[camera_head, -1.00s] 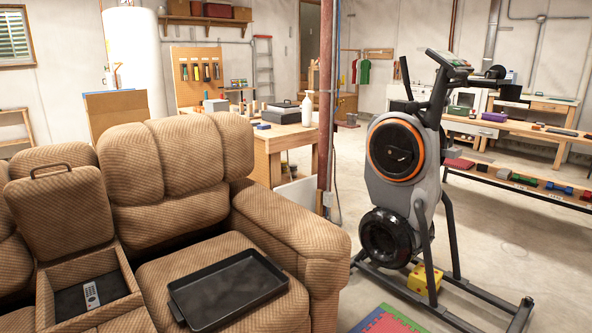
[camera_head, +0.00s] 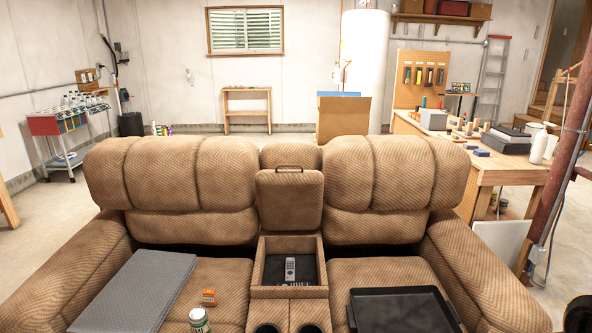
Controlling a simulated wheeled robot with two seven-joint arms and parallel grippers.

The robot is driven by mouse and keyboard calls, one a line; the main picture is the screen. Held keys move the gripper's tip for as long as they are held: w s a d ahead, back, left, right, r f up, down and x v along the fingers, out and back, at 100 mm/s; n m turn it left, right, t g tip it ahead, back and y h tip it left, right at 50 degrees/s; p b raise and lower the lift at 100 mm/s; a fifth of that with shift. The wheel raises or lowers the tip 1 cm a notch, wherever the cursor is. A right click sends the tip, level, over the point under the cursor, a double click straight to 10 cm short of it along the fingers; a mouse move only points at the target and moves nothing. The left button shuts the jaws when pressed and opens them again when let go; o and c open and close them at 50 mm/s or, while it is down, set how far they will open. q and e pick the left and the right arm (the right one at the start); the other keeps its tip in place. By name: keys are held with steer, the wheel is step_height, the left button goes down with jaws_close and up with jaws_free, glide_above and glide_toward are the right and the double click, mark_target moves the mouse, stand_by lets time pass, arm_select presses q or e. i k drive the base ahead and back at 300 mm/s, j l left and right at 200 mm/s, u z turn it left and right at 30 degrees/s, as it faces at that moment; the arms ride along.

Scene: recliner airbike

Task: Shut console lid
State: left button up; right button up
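The console lid (camera_head: 290,202) stands raised and upright against the middle of the brown recliner sofa's back, with a dark handle on its top edge. Below it the console box (camera_head: 258,268) is open. A grey remote (camera_head: 290,270) and some small items lie inside on the dark floor of the box. Two dark cup holders are in front of the box, cut off by the lower edge. Neither of my grippers shows in the head view.
A black tray (camera_head: 402,312) lies on the right seat. A workbench (camera_head: 480,172) stands behind at the right, near a rusty post (camera_head: 556,190).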

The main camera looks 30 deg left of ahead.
mark_target(287, 200)
steer(key=u, duration=1.1)
steer(key=i+j, duration=0.1)
